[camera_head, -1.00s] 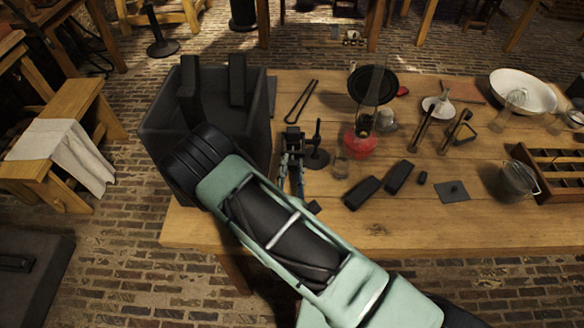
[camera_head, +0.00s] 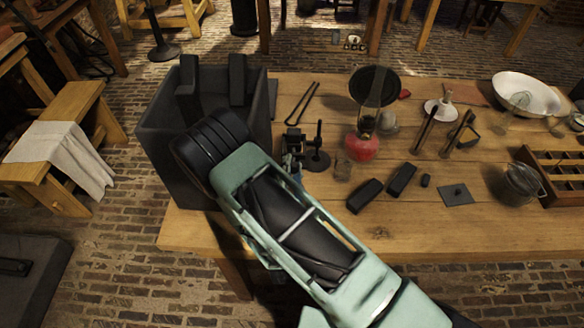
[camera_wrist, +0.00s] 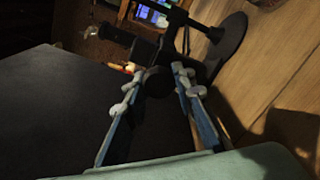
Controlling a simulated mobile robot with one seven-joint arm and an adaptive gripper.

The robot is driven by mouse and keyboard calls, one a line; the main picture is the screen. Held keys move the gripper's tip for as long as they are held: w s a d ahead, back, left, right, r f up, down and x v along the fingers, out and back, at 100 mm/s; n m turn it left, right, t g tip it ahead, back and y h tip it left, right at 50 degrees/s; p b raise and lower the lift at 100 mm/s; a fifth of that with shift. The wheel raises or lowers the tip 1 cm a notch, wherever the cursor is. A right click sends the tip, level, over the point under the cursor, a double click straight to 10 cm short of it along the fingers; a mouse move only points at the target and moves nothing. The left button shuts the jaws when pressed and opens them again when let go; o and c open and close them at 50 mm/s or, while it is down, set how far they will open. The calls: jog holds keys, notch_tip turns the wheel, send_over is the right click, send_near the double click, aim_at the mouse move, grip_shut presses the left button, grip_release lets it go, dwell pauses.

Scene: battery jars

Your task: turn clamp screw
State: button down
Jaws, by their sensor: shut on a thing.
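The clamp (camera_head: 293,143) is a small dark device on the table, just right of the large dark box. In the wrist view, the clamp screw's dark round knob (camera_wrist: 158,81) sits between the fingertips of my gripper (camera_wrist: 157,78). My gripper is shut on this knob, with one blue-grey finger on each side. The clamp's dark body shows just beyond the fingers. In the head view, my forearm hides most of my gripper, and the screw cannot be made out.
The large dark open box (camera_head: 258,125) stands close on the left. A dark stand with a round base (camera_head: 318,160) is just right of the clamp. A red lamp (camera_head: 361,148) and black blocks (camera_head: 365,195) are farther right. The table's front strip (camera_head: 400,234) is clear.

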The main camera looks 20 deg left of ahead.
jog(key=c, duration=1.6)
grip_release()
jog(key=v, duration=0.7)
jog(key=shift+s, duration=0.25)
